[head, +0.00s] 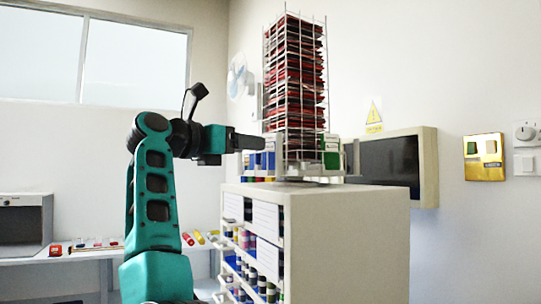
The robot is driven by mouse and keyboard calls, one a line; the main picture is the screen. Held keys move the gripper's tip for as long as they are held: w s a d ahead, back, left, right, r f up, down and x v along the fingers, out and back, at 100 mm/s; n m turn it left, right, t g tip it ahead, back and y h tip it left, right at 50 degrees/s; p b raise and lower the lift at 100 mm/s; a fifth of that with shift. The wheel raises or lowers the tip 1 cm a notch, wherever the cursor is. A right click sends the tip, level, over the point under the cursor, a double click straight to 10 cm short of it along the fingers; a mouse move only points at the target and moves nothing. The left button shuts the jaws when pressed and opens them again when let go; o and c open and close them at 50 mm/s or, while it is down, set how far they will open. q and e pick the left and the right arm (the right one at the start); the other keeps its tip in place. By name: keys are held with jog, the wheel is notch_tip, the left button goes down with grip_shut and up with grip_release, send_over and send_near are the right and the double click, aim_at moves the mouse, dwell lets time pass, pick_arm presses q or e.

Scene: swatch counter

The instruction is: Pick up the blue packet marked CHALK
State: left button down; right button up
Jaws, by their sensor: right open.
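Small blue packets (257,161) stand on top of the white cabinet, at the left foot of a tall wire rack. Their lettering is too small to read, so I cannot tell which is marked CHALK. My right gripper (262,143), on the teal and black arm, points right, just above and in front of the blue packets in the picture. It hides part of their upper area. It is open, with nothing visible in it. I cannot tell whether it touches a packet. My left gripper is not in view.
The wire rack (294,75) is full of red and dark swatches. Green packets (331,152) stand at its right foot. The white cabinet (345,235) holds jars on side shelves. A dark screen (390,162) hangs behind. The cabinet top's front right is clear.

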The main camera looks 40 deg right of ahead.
aim_at(268, 144)
jog(key=shift+w+d+r+p, duration=0.1)
jog(key=shift+d+p, duration=0.05)
jog(key=shift+d, duration=0.9)
jog(key=shift+w+d+r+p, duration=0.1)
jog(key=shift+d+r, duration=0.05)
jog(key=shift+d, duration=0.85)
jog(key=shift+w+d+r+p, duration=0.1)
jog(key=shift+d+p, duration=0.05)
jog(key=shift+d, duration=0.9)
jog(key=shift+c, duration=0.2)
jog(key=c, duration=0.8)
